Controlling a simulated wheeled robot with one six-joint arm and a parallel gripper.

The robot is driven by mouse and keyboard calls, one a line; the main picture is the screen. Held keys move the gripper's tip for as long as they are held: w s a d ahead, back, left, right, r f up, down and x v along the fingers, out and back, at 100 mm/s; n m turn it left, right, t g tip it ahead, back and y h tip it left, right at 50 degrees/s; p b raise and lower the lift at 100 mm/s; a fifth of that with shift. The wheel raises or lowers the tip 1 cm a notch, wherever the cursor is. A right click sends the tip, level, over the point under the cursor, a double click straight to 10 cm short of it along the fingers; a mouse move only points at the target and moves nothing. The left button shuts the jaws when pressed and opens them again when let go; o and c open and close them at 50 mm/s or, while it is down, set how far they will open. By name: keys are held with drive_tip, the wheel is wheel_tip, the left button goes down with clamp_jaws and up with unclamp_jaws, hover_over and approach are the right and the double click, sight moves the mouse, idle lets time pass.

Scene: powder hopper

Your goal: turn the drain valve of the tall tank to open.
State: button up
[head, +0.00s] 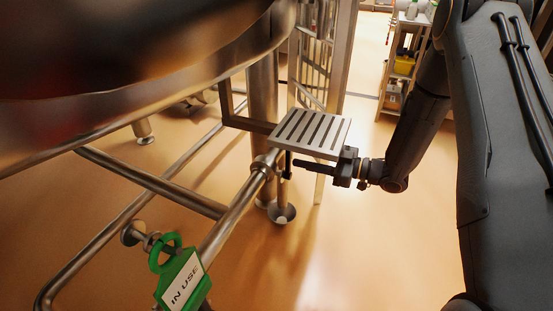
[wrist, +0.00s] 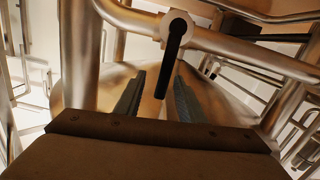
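The tall tank (head: 130,90) fills the upper left of the head view, with steel pipes below it. A valve with a black lever handle (head: 287,164) sits on a pipe under the tank. In the wrist view the black lever (wrist: 174,55) hangs down from a round steel hub, roughly in line with the pipe's lower side. My gripper (head: 299,165) is open, its two fingers (wrist: 160,85) on either side of the lever as the wrist camera sees it. The fingertips are close to the lever; I cannot tell if they touch it.
A slotted steel step (head: 310,132) is just above my gripper in the head view. A green "IN USE" tag (head: 184,280) hangs on a pipe at lower left. A shelf cart (head: 402,65) stands at the back right. The floor right of the pipes is clear.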

sight(285, 152)
drive_tip(key=shift+m+y, duration=0.4)
drive_tip(key=shift+y, duration=0.2)
drive_tip(key=x, duration=0.6)
drive_tip(key=r+b+x, duration=0.1)
drive_tip(key=x, duration=0.2)
drive_tip(key=shift+s+a, duration=0.3)
clamp_jaws()
